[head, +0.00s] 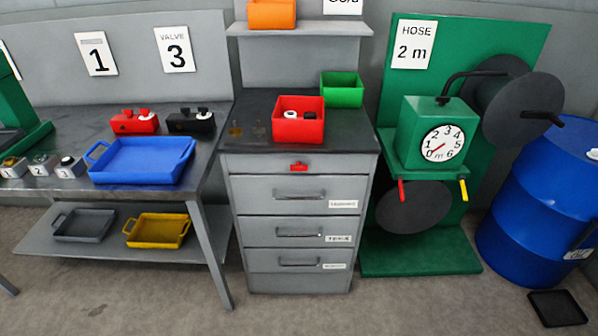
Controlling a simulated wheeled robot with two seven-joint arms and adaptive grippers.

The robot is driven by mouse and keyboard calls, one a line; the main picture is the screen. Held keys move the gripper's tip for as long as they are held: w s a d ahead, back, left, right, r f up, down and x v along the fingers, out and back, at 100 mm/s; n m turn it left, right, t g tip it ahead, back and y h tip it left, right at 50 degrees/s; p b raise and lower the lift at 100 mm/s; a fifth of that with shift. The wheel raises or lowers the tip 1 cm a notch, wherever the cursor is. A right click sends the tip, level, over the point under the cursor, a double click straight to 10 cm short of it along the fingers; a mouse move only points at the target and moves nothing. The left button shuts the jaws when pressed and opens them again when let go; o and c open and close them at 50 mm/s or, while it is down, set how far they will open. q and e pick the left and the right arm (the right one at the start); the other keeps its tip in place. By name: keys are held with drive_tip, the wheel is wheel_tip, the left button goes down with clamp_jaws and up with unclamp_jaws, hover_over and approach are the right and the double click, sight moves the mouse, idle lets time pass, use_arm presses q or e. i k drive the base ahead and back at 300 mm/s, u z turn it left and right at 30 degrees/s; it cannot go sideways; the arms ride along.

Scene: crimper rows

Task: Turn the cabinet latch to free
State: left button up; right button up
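The grey drawer cabinet (291,257) stands at the centre of the head view, with several drawers that look closed. A small red latch (299,166) sits on its front, just under the dark top and above the upper drawer handle. The latch looks roughly horizontal, but it is too small to tell which way it is set. Neither of my grippers shows in the head view.
A red bin (298,132) with small parts and a green bin (342,96) stand on the cabinet top. A workbench with a blue tray (141,178) is at left. A green hose stand (422,262) and blue barrel (524,248) are at right. Floor in front is clear.

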sight(298, 166)
drive_tip(key=k, duration=0.55)
drive_tip(key=u, duration=1)
drive_tip(key=i, duration=1.1)
drive_tip(key=z, duration=0.35)
drive_tip(key=i, duration=0.65)
drive_tip(key=z, duration=0.7)
